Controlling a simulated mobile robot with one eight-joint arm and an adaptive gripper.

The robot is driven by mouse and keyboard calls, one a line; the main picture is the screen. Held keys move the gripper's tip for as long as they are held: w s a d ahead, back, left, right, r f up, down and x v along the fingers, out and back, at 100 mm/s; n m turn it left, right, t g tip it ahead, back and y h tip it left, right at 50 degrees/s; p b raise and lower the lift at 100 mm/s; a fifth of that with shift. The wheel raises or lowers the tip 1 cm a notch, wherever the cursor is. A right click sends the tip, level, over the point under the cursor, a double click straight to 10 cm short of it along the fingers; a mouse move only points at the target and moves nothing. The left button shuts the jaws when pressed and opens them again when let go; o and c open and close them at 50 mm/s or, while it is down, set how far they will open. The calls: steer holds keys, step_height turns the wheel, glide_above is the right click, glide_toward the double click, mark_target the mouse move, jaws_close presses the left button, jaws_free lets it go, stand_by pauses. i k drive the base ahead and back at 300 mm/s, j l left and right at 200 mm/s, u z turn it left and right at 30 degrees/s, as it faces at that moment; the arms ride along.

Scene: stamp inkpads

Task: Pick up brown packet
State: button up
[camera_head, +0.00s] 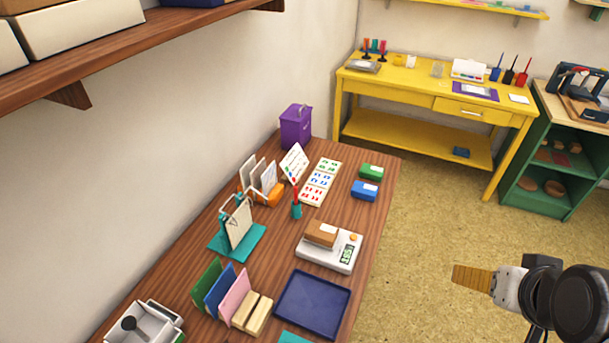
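A brown packet (321,233) lies flat on the white weighing scale (343,258), which stands on the brown wooden table. A pale label shows on the packet's top. My arm's end, with my gripper (480,280), is at the lower right, over the floor and well to the right of the table. It is apart from the packet. A tan, ribbed piece shows at its tip. I cannot tell whether that is a finger or something held, or whether the gripper is open.
A blue tray (313,303) lies in front of the scale. Coloured upright folders (221,287) and a teal stand (237,241) are to the left. Blue (364,190) and green (371,172) inkpads lie behind. A wooden shelf (120,50) overhangs at upper left.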

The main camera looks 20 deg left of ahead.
mark_target(317, 231)
steer(key=i+l+u, duration=0.1)
steer(key=u, duration=0.3)
steer(key=i+l+u, duration=0.2)
steer(key=u, duration=0.2)
steer(key=i+l+u, duration=0.1)
steer(key=u, duration=0.35)
steer(key=l+u, duration=0.4)
steer(key=i+j, duration=0.05)
